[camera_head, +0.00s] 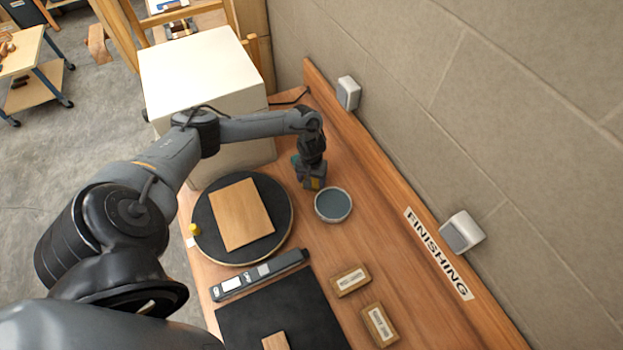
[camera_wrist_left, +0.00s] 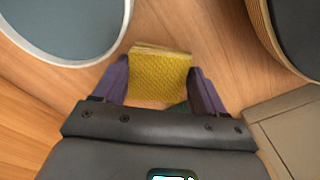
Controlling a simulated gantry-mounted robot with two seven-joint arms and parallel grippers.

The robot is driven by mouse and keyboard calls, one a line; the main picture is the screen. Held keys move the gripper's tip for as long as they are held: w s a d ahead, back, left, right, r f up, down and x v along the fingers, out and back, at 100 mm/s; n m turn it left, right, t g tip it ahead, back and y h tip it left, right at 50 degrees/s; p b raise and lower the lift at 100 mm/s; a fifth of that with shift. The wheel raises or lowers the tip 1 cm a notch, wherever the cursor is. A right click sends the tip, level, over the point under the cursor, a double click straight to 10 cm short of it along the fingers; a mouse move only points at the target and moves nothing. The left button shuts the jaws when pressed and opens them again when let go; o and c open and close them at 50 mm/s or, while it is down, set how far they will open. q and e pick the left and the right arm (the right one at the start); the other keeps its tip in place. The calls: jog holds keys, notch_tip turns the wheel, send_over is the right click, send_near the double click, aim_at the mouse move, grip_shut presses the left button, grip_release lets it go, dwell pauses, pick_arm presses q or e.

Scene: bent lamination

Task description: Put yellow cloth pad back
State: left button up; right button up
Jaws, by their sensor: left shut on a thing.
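The yellow cloth pad (camera_wrist_left: 160,75) is between the fingers of my left gripper (camera_wrist_left: 160,88) in the left wrist view. The gripper is shut on it, with a purple-grey finger on each side. In the head view my left gripper (camera_head: 312,180) points down at the wooden bench, just behind a round dish, and only a small bit of yellow shows there. From these views I cannot tell whether the pad touches the bench. My right gripper is not in view.
A round grey-blue dish (camera_head: 333,205) is close to the gripper. A black turntable (camera_head: 283,210) carries a wooden board (camera_head: 241,214). A white box (camera_head: 200,85) stands behind. Two small labelled blocks, a grey level-like tool (camera_head: 260,275) and a black mat (camera_head: 310,310) lie nearer. A wall bounds the right.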

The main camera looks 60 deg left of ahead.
pick_arm(q)
jog(key=shift+f, duration=0.1)
jog(key=o, duration=1)
notch_tip(320, 180, up, 12)
jog(key=p, duration=0.2)
jog(key=d+f+m+t+h, duration=0.1)
jog(key=d+m+t, duration=0.15)
jog(key=d, duration=0.75)
jog(key=w+d+f+m+t, duration=0.1)
jog(key=d+m, duration=0.3)
jog(key=d, duration=0.6)
jog(key=d+f+m+t+h, duration=0.15)
jog(key=d+m, duration=0.25)
jog(key=d, duration=0.6)
jog(key=s+a+r, duration=0.1)
jog(key=s+r, duration=0.1)
jog(key=s, duration=0.3)
jog(key=s+a+r+g+y, duration=0.1)
jog(key=s+r, duration=0.1)
jog(key=s, duration=0.3)
jog(key=s+r+y, duration=0.1)
jog(key=s+r, duration=0.2)
jog(key=s, duration=0.2)
jog(key=shift+s+a, duration=0.15)
jog(key=shift+a, duration=0.25)
